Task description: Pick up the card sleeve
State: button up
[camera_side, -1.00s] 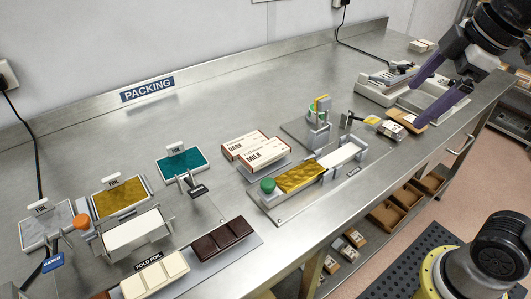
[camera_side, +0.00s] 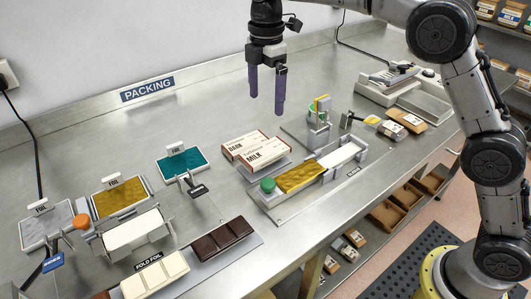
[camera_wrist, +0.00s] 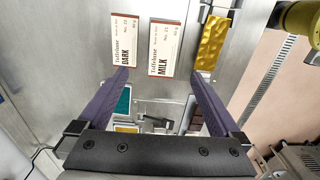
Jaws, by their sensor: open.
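Two flat white card sleeves with dark red edges lie side by side on the bench. One is marked DARK (camera_side: 240,144) and the other MILK (camera_side: 264,156). In the wrist view the DARK sleeve (camera_wrist: 125,40) is at upper left and the MILK sleeve (camera_wrist: 164,47) is at upper centre, both beyond the fingertips. My gripper (camera_side: 267,107) points down with its purple fingers apart. It is empty and above the bench, higher than the sleeves. Its fingers also show in the wrist view (camera_wrist: 158,82).
A gold foil block (camera_side: 300,177) sits in a fixture with a green knob (camera_side: 267,185) right of the sleeves. Foil trays (camera_side: 180,161) and a folding station (camera_side: 132,233) stand at left. Chocolate bars (camera_side: 222,241) lie in front. Bare bench lies behind the sleeves.

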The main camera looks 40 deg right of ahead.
send_over(265, 151)
jog(key=f, duration=0.8)
jog(key=shift+w+d+f, duration=0.25)
jog(key=shift+w+f, duration=0.05)
jog(key=shift+s+a+f, duration=0.1)
jog(key=shift+s+f, duration=0.05)
jog(key=shift+f, duration=1.2)
jog(key=shift+s+a+f, duration=0.1)
jog(key=shift+s+f, duration=0.05)
jog(key=shift+f, duration=1.2)
jog(key=c, duration=1.2)
jog(key=shift+c, duration=0.2)
jog(key=shift+r, duration=0.1)
